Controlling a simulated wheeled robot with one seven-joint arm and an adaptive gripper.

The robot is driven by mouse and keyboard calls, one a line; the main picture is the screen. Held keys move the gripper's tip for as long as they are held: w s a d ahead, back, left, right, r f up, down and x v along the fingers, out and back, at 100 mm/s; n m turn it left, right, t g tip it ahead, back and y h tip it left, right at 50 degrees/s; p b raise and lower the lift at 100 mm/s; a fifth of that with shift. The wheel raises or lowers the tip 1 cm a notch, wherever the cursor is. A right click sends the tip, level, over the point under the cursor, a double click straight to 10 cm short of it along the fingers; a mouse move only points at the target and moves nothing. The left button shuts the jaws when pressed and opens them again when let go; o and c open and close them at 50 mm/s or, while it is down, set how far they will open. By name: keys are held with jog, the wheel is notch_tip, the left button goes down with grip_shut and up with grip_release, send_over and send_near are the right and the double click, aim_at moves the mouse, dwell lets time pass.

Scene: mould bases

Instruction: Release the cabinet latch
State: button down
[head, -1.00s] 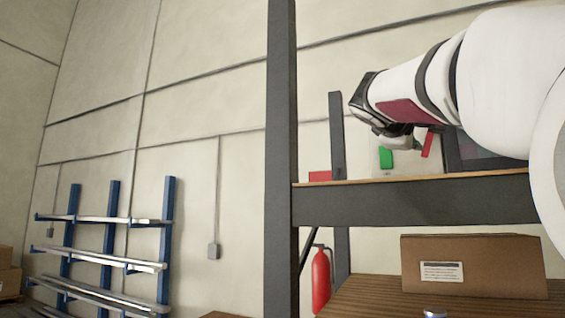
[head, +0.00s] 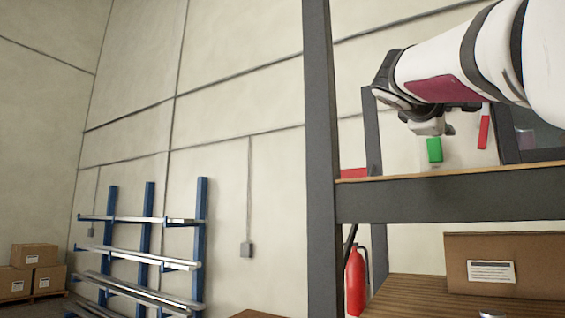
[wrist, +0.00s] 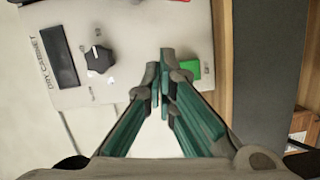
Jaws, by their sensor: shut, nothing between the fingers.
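The cabinet's pale panel (wrist: 115,20) fills the upper left of the wrist view, with lettering that seems to read "dry cabinet". It carries a dark rectangular display (wrist: 53,55), a black knob (wrist: 99,60) with a white mark, and a green block (wrist: 189,70). In the head view the green block (head: 434,150) shows just below my gripper (head: 430,126), with a red bar (head: 484,132) to its right. I cannot tell which part is the latch. My gripper's fingers (wrist: 160,73) are together and empty, just left of the green block; contact is unclear.
A grey rack post (head: 322,150) and shelf beam (head: 450,195) stand before the cabinet. A cardboard box (head: 515,262) sits on the lower shelf, and a fire extinguisher (head: 355,280) is behind the post. A blue bar rack (head: 149,240) stands far left.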

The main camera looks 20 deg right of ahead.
jog(key=b+v, duration=0.1)
jog(key=v, duration=0.5)
jog(key=shift+s+a, duration=0.15)
jog(key=shift+a, duration=0.2)
